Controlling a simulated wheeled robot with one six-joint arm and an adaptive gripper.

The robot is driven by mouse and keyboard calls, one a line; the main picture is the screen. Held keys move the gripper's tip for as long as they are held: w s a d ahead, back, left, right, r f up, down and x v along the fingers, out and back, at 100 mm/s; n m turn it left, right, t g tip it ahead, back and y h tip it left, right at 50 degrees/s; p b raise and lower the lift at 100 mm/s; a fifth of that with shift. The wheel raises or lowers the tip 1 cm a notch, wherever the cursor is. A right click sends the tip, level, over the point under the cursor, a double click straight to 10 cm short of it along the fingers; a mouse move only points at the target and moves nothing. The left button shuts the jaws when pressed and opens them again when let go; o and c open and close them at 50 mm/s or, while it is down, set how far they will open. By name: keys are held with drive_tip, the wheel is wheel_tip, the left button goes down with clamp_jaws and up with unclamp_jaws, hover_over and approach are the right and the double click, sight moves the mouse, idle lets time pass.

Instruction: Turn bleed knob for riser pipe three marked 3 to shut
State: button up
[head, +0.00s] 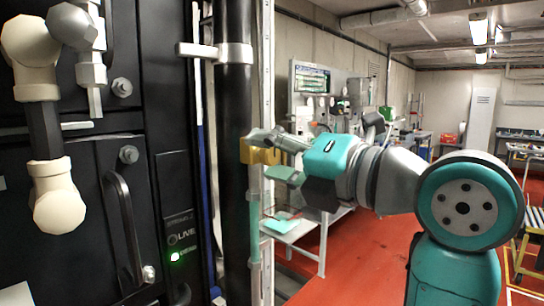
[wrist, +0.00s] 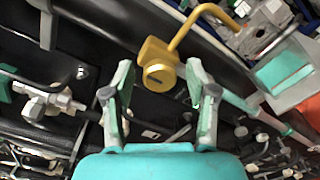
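A yellow fitting with a round, slotted end (wrist: 160,74) sits in the upper middle of the wrist view, with a curved yellow bar rising from it. Its yellow body (head: 258,154) also shows in the head view, beside the black riser pipe (head: 236,120). My gripper (wrist: 160,88) is open, with one finger on each side of the round end in the picture. Contact cannot be told. In the head view my gripper (head: 268,156) reaches in from the right, partly covering the yellow fitting. No number 3 is readable, so I cannot tell which riser this is.
A pale bench (head: 300,228) stands behind my gripper. Red floor (head: 360,265) is open around my arm.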

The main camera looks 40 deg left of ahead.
clamp_jaws()
